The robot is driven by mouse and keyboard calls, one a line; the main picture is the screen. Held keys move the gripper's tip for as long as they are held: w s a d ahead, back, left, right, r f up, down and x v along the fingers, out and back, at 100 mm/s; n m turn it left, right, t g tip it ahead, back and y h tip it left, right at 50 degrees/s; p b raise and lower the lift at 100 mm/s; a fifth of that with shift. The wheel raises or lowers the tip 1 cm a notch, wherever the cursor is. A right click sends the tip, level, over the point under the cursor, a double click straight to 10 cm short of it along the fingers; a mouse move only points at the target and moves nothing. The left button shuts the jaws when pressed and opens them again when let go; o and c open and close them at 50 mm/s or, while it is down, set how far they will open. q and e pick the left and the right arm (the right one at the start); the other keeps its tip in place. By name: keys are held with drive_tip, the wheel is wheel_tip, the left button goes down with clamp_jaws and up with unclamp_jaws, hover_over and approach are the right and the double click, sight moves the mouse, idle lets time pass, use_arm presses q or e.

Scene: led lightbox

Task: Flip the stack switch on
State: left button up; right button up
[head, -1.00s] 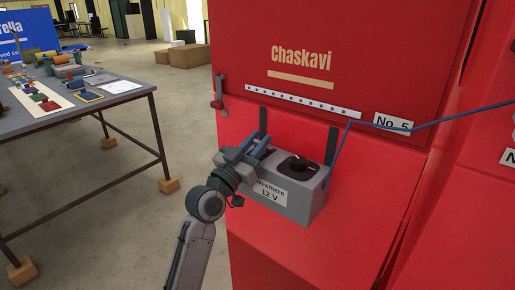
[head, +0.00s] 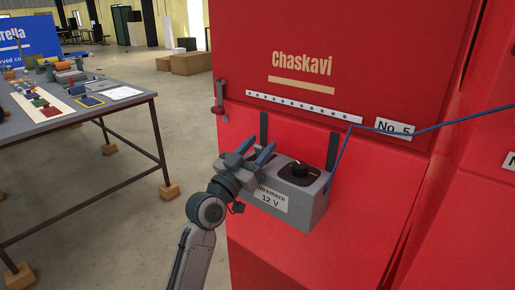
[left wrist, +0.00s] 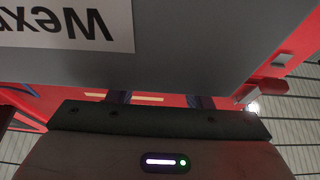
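A grey box (head: 292,207) labelled "Wexmere 12 V" hangs by two dark straps on the front of a red cabinet (head: 300,110). A black round knob (head: 299,172) with a small pale mark sits on its top; I cannot tell whether this is the stack switch. My left gripper (head: 262,145) is over the box's left end, left of the knob, with its blue fingers apart and nothing between them. In the left wrist view the box's grey face (left wrist: 210,45) and upside-down label fill the top, close to the gripper. My right gripper is out of view.
A small lever (head: 219,97) is on the cabinet's left edge. A blue wire (head: 430,126) runs from the box to the right. A table (head: 100,135) with coloured parts stands at the left, with open floor between it and the cabinet.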

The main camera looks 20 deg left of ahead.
use_arm(q)
drive_tip(key=shift+s+f, duration=0.1)
drive_tip(key=shift+s, duration=0.05)
drive_tip(key=b+v, duration=0.1)
drive_tip(key=v, duration=0.9)
drive_tip(key=shift+s+b, duration=0.25)
drive_tip(key=shift+b, duration=0.1)
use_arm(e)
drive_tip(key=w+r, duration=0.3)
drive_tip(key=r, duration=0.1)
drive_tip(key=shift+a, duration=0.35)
use_arm(q)
drive_tip(key=shift+a+f, duration=0.1)
drive_tip(key=shift+a, duration=0.05)
